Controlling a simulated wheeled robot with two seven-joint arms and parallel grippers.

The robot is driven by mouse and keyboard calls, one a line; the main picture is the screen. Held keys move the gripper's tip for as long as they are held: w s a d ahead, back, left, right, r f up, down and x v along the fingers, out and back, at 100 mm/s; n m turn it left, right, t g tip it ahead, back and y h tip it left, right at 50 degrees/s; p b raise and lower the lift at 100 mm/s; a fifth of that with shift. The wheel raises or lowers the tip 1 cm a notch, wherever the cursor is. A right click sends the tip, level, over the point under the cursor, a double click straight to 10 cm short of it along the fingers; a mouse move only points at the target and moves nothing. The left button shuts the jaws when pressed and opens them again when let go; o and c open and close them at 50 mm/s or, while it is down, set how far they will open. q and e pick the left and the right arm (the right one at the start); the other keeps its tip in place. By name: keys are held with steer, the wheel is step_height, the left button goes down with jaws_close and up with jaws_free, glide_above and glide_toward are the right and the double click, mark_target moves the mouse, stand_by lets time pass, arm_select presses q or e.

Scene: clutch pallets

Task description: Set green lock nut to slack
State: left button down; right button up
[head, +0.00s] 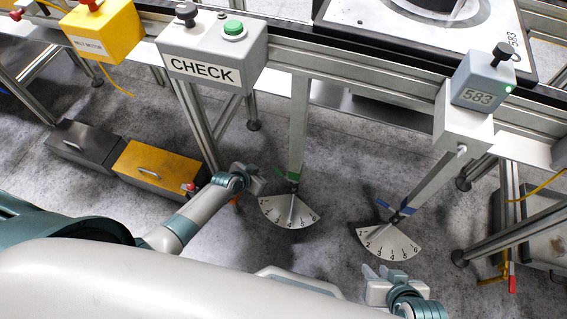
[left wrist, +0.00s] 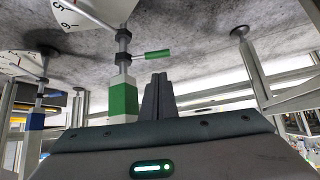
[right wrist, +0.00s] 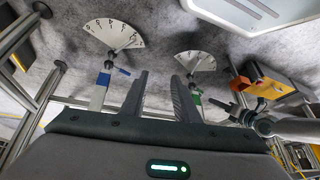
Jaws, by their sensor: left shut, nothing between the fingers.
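The green lock nut shows in the left wrist view as a small green lever (left wrist: 157,54) sticking out sideways from a dark collar on a rod. In the head view the green lever (head: 280,171) sits just above a white numbered dial (head: 290,211), beside a post with a green band (left wrist: 123,99). My left gripper (head: 260,181) is just left of the lever, its fingers closed together and empty, apparently not touching it. My right gripper (head: 384,274) is open and empty, below the blue-marked dial (head: 388,242). The lever's exact setting is hard to read.
A second post carries a blue band and blue lever (head: 408,210). Above are a CHECK box (head: 212,55) with a green button, a grey box marked 583 (head: 484,82) and a yellow box (head: 103,30). Drawers (head: 158,168) stand at left. Grey floor lies between the posts.

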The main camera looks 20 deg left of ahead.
mark_target(279, 171)
arm_select(q)
steer(key=shift+r, duration=0.1)
arm_select(e)
steer(key=shift+a, duration=0.1)
